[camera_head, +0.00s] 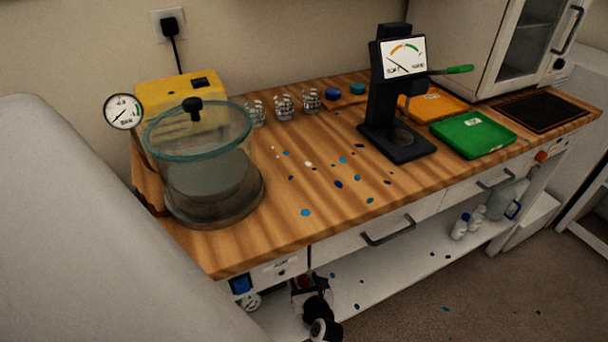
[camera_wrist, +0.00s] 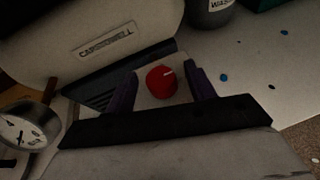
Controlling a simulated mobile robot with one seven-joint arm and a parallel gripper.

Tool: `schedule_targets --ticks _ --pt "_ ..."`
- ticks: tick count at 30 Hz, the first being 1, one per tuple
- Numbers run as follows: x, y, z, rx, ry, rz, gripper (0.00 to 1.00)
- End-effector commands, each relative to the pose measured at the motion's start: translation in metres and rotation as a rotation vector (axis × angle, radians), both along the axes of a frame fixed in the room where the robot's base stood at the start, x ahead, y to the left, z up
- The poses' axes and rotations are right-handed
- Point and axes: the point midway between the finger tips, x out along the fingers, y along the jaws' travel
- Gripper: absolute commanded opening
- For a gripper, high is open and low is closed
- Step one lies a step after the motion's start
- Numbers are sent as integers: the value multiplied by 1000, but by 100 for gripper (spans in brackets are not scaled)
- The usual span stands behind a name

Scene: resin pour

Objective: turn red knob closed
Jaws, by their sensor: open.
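The red knob (camera_wrist: 162,82) shows in the wrist view, round with a white pointer line on its face. My gripper (camera_wrist: 164,74) is open, with one dark purple finger on each side of the knob and visible gaps between. Whether either finger touches it cannot be told. In the head view my gripper (camera_head: 312,288) is low under the bench's front edge, by a small red spot (camera_head: 303,281) that looks like the knob, mostly hidden by my wrist.
A pale tank (camera_wrist: 110,38) lies behind the knob in the wrist view. A dial gauge (camera_wrist: 22,130) is at left. The wooden bench top (camera_head: 260,235) is above my gripper, carrying a glass chamber (camera_head: 200,180). The white lower shelf (camera_head: 400,270) extends right, with blue flecks.

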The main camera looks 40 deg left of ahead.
Motion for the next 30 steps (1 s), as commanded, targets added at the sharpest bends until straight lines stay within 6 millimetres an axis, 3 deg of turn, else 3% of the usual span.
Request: schedule_targets --ticks 8,18,30 --pt "0 0 0 0 0 0 55" --pt "0 0 0 0 0 0 11" --pt "2 -1 -3 1 0 62 10"
